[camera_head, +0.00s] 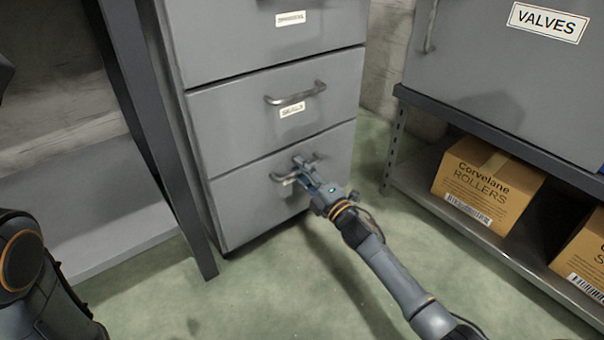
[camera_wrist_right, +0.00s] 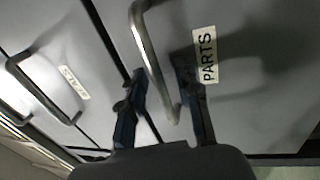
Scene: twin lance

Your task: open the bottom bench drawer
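The bottom drawer (camera_head: 250,215) of the grey drawer unit sits flush with the drawer above it. Its bar handle (camera_head: 277,178) is partly hidden by my right gripper (camera_head: 303,168), which reaches it from the lower right. In the right wrist view the handle (camera_wrist_right: 152,58) passes between the two dark fingers of my right gripper (camera_wrist_right: 161,72). A gap shows beside the bar, so the fingers are open around it. The drawer's label (camera_wrist_right: 205,55) reads PARTS. My left gripper is out of view; only part of my left arm shows.
The middle drawer (camera_head: 225,115) with its handle (camera_head: 295,94) is just above. A dark upright post (camera_head: 165,150) stands left of the unit. A shelf at right (camera_head: 460,220) holds cardboard boxes (camera_head: 488,180). Green floor (camera_head: 260,290) in front is clear.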

